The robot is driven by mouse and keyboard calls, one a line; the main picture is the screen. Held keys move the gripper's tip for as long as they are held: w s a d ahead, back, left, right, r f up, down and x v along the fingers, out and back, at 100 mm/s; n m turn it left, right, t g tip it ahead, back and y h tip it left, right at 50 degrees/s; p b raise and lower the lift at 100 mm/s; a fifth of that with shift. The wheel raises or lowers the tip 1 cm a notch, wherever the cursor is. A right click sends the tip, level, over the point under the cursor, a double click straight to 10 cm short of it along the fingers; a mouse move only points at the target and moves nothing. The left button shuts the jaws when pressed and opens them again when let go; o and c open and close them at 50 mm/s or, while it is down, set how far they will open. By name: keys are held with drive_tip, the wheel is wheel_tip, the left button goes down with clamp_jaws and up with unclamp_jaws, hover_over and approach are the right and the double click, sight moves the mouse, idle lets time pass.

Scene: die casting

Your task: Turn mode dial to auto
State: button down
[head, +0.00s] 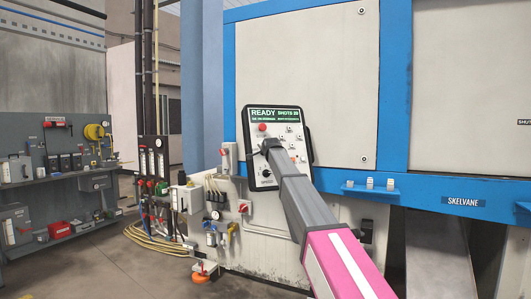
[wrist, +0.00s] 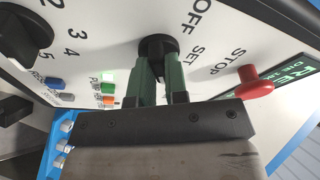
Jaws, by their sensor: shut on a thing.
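The control panel (head: 293,172) hangs on the machine front, with a green READY screen (head: 274,113) at its top. The black mode dial (wrist: 158,46) is in the upper middle of the wrist view, beside the printed words OFF and SET. My gripper (wrist: 158,68) has its two green fingers shut on the dial. In the head view my gripper (head: 268,148) reaches the panel and hides the dial. The AUTO label and the dial's pointer cannot be made out.
A red STOP button (wrist: 255,82) sits close to the dial. Small coloured buttons (wrist: 108,88) and another black knob (wrist: 22,35) with numbers are on the panel's other side. A blue ledge (head: 372,190) juts out right of the panel.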

drive_tip(key=shift+s+f, duration=0.1)
idle(0.3)
drive_tip(key=c, duration=1.1)
unclamp_jaws()
drive_tip(key=shift+c, duration=0.2)
drive_tip(key=v, duration=1)
drive_tip(key=shift+s, duration=0.35)
drive_tip(key=shift+d, duration=0.1)
